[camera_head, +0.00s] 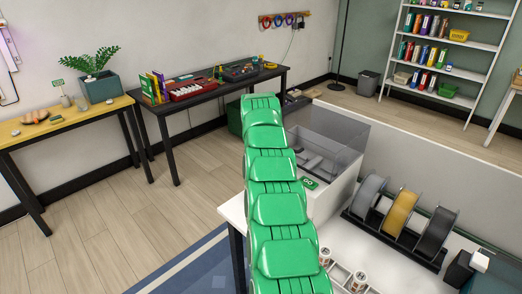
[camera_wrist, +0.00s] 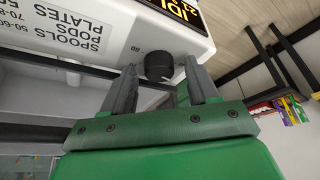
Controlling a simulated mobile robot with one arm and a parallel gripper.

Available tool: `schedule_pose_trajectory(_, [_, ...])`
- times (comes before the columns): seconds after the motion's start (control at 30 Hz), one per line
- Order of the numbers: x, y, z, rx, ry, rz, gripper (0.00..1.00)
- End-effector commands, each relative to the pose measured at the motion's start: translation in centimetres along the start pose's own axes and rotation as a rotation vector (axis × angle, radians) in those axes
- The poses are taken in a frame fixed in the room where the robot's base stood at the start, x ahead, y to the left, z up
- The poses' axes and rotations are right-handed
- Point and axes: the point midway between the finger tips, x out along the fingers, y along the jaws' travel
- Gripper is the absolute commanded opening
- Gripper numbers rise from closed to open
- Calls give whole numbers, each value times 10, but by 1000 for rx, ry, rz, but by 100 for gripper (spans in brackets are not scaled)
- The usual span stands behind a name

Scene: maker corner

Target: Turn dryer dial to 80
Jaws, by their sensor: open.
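The dryer dial (camera_wrist: 159,66) is a round dark knob on the dryer's pale front panel in the wrist view. My gripper (camera_wrist: 160,66) is open, with one grey finger on each side of the dial in the picture. Gaps show between the fingers and the knob; how deep the tips reach around it is unclear. The yellow-digit display (camera_wrist: 187,12) is cut off by the frame's top. In the head view my green arm hides the gripper and dial.
A printed label (camera_wrist: 74,30) lists spools, pods and plates. In the head view, a clear-lidded box (camera_head: 330,135) stands behind my arm. A spool rack (camera_head: 398,222) and small cups (camera_head: 358,280) are on the white bench to the right. Open floor (camera_head: 130,220) lies left.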

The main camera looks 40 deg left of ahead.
Motion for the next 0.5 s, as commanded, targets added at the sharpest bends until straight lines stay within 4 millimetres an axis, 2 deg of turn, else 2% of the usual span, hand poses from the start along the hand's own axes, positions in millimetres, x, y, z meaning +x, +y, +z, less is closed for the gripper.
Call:
schedule_pose_trajectory(0.03, [0, 0, 0, 0, 0, 0, 58])
schedule_pose_trajectory(0.37, [0, 0, 0, 0, -1, 0, 7])
schedule_pose_trajectory(0.5, [0, 0, 0, 8, -1, 4, 5])
